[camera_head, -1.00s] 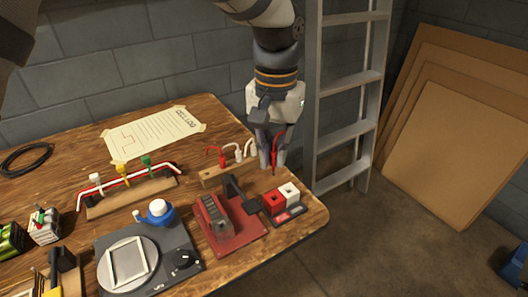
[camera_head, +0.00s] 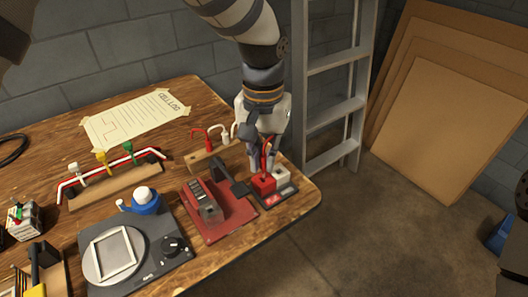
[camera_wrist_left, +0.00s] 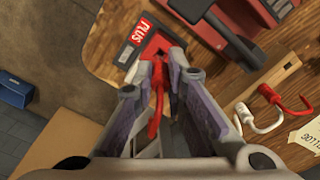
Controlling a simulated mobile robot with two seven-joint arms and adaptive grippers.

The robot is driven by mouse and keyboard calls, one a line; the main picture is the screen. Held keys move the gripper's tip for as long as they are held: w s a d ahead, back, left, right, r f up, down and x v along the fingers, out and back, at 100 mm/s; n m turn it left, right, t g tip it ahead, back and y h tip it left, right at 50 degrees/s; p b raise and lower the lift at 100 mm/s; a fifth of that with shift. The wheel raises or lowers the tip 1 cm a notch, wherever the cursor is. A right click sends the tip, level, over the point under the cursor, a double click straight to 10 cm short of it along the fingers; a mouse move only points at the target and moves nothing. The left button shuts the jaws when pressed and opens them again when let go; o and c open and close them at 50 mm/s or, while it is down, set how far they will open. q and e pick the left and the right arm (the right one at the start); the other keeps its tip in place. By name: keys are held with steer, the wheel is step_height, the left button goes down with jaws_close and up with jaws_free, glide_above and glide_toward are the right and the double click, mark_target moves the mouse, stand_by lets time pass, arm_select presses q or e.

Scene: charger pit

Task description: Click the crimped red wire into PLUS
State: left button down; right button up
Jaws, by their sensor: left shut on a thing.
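My left gripper (camera_head: 264,163) points down over the terminal blocks at the right end of the bench, shut on the red wire (camera_head: 266,147). The red PLUS block (camera_head: 263,183) is directly below the wire, and the white block (camera_head: 283,174) is beside it, partly behind the gripper. In the left wrist view the red wire (camera_wrist_left: 157,95) runs between the fingers (camera_wrist_left: 160,82) toward the red block (camera_wrist_left: 155,45), next to the PLUS label (camera_wrist_left: 138,33). The wire's lower end meets the red block; I cannot tell how deep it sits. My right gripper is not in view.
A red crimping tool (camera_head: 215,208) with a black lever stands just left of the blocks. A wooden rack (camera_head: 210,157) with other wires is behind it. A ladder (camera_head: 335,90) stands behind the bench.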

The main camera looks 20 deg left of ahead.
mark_target(264, 167)
arm_select(q)
steer(key=shift+f, duration=1.55)
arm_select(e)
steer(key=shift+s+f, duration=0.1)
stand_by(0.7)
arm_select(q)
steer(key=shift+f, duration=0.2)
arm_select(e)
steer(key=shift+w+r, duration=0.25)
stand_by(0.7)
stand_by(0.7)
arm_select(q)
steer(key=c, duration=1.6)
jaws_free()
steer(key=shift+o, duration=0.2)
steer(key=shift+r+p, duration=0.95)
steer(key=shift+r, duration=2.6)
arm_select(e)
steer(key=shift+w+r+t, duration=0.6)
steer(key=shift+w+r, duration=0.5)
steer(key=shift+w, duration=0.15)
